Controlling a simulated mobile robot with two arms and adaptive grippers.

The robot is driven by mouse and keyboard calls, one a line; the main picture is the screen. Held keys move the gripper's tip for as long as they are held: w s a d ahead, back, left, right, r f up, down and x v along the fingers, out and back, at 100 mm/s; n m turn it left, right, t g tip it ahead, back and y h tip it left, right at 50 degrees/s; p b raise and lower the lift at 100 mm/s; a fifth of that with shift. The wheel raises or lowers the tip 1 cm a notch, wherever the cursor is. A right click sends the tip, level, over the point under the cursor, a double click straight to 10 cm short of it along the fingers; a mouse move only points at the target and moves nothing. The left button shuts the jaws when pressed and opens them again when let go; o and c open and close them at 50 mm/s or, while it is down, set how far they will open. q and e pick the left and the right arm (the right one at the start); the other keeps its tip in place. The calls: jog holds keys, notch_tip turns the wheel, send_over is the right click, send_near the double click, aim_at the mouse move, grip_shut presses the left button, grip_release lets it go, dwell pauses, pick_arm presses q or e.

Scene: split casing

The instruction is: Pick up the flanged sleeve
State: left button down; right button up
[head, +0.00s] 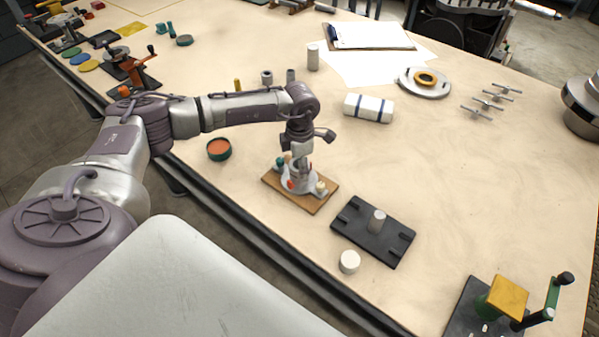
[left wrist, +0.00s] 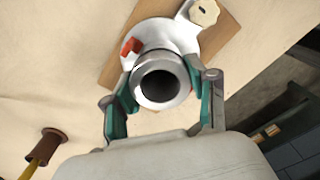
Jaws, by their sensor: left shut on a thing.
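The flanged sleeve (left wrist: 158,59) is a pale grey metal cylinder with a dark round bore facing the left wrist camera. My left gripper (left wrist: 161,84) is shut on it, with a green-padded finger on each side. In the head view the left gripper (head: 298,170) points down over the wooden board (head: 314,208), and the gripper mostly hides the sleeve. A pale round plate (head: 290,185) shows around the sleeve, with a red piece (left wrist: 131,46) at its edge. I cannot tell whether the sleeve touches the board. My right gripper is not in view.
A black tray (head: 363,239) with a grey cylinder (head: 377,221) lies right of the board, and a white round piece (head: 349,262) sits in front. An orange-topped round tin (head: 219,149) is on the left. A white roll (head: 369,108) lies behind.

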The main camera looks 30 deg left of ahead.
pick_arm(q)
jog(key=shift+w+r, duration=0.1)
jog(key=shift+r, duration=0.05)
jog(key=shift+r+b, duration=0.3)
jog(key=shift+r, duration=0.4)
jog(key=w+d+r+b, duration=0.2)
jog(key=d+r+b, duration=0.2)
jog(key=d+r, duration=0.5)
jog(key=shift+d+r, duration=0.3)
jog(key=shift+d, duration=0.95)
